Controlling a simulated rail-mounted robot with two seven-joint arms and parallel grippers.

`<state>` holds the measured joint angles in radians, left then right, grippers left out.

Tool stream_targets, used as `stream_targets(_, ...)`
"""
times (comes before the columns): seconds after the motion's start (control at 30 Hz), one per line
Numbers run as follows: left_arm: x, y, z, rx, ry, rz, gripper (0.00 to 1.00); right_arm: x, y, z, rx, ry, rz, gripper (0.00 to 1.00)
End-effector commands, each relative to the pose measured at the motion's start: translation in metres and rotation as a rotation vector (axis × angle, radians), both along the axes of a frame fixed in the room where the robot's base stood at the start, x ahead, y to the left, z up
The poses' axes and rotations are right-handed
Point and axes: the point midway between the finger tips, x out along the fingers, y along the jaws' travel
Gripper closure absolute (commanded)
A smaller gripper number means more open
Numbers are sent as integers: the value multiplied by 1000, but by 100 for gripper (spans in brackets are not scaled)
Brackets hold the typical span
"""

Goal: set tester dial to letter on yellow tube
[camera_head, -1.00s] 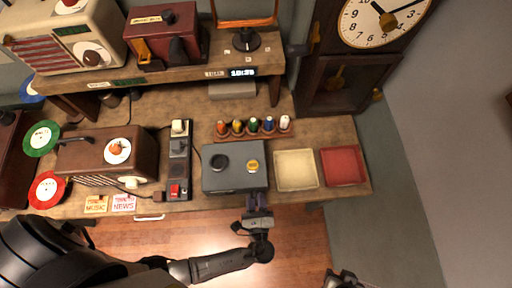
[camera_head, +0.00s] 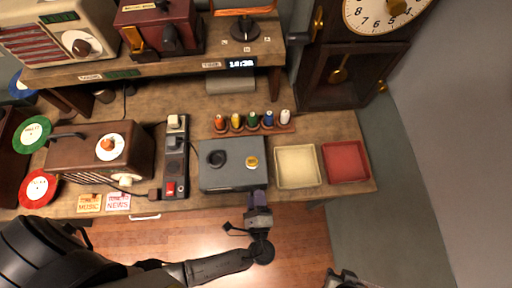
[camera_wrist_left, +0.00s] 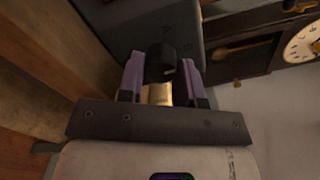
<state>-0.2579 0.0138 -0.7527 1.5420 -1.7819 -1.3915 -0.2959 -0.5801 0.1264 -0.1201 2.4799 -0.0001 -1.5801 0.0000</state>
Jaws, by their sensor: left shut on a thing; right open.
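The tester is a grey box (camera_head: 215,180) on the bench, with a dark round socket (camera_head: 216,159) and a round yellow spot (camera_head: 251,162) on top. Its dial, a black knob (camera_wrist_left: 160,62) with a light pointer mark, is on its front face; letters A and B show beside it in the left wrist view. My left gripper (camera_head: 258,196) is shut on the knob, its purple fingers on either side (camera_wrist_left: 160,80). The yellow tube (camera_head: 236,121) stands in a wooden rack (camera_head: 278,131) behind the tester; its letter is too small to read. My right gripper (camera_head: 343,278) is partly visible at the bottom edge, open.
A cream tray (camera_head: 297,166) and a red tray (camera_head: 345,162) lie right of the tester. A power strip (camera_head: 176,150) and a brown radio (camera_head: 100,152) stand to its left. A shelf (camera_head: 190,72) overhangs the back. The floor in front is clear.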

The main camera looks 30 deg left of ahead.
Motion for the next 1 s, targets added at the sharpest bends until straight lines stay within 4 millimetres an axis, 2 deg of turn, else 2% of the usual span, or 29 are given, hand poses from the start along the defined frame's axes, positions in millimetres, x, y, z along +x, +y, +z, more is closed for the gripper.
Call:
stream_targets(0.33, 0, 0, 0, -1, -1, 0, 91, 0, 0, 0, 2, 0, -2, 57)
stream_targets(0.37, 0, 0, 0, -1, -1, 0, 67, 0, 1, 0, 2, 0, -1, 57)
stream_targets(0.6, 0, 0, 0, -1, -1, 0, 44, 0, 2, 0, 8, 0, -5, 57)
stream_targets(0.87, 0, 0, 0, -1, -1, 0, 42, 0, 3, 0, 11, 1, -7, 57)
stream_targets(1.0, -8, -6, -1, -2, 1, -1, 42, 0, 3, -2, 9, 0, -6, 57)
